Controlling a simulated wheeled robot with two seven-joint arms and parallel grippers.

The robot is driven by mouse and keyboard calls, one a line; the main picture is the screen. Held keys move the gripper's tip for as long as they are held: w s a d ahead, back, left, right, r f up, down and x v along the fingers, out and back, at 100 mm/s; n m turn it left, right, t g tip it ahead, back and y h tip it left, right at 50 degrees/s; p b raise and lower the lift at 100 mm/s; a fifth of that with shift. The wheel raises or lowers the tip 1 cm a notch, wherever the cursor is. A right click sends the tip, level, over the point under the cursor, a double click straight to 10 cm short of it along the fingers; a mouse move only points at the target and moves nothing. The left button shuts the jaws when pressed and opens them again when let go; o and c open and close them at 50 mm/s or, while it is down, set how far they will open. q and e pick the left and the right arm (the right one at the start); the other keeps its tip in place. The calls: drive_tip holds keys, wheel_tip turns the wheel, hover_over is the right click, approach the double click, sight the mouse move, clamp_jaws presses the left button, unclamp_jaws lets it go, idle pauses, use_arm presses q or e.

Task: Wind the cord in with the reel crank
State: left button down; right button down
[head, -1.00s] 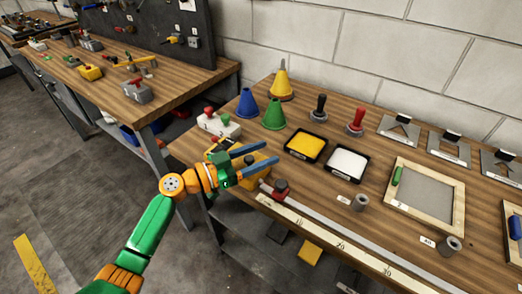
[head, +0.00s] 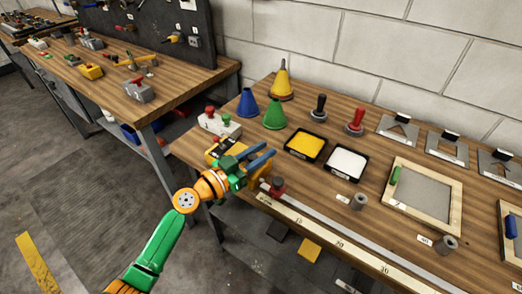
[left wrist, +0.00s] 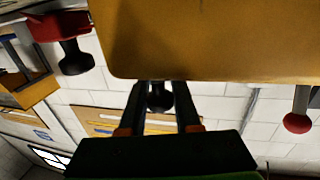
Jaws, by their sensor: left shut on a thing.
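The yellow reel (head: 213,153) sits at the near left part of the bench, partly hidden behind my left gripper (head: 268,154). In the left wrist view its yellow body (left wrist: 215,40) fills the upper middle. A small black crank knob (left wrist: 160,98) sits between the two dark fingers of my left gripper (left wrist: 160,104), which is shut on it. The crank arm and the cord cannot be made out. My right gripper is not in view.
Cones (head: 274,114), a yellow tray (head: 305,146) and a white tray (head: 346,161) lie beyond. A red slider (head: 277,186) on the long ruler (head: 330,237) is close to my gripper.

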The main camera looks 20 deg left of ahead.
sight(251, 177)
use_arm(q)
drive_tip(key=n+y+p, duration=0.1)
drive_tip(key=n+t+y+p, duration=0.2)
drive_tip(key=y, duration=0.1)
drive_tip(key=shift+w+a+r+p, duration=0.1)
drive_tip(key=shift+w+r+p, duration=0.2)
drive_tip(key=shift+w+p, duration=0.1)
drive_tip(key=shift+w+a+f+n+t+y+p, duration=0.1)
drive_tip(key=shift+w+f+n+t+y+p, duration=0.1)
drive_tip(key=shift+n+y+p, duration=0.55)
drive_tip(key=shift+w+a+f+n+t+y+p, duration=0.15)
drive_tip(key=shift+n+y+p, duration=0.3)
drive_tip(key=shift+y, duration=0.6)
drive_tip(key=c, duration=0.6)
unclamp_jaws()
drive_tip(key=s, duration=0.7)
drive_tip(key=shift+a, duration=0.3)
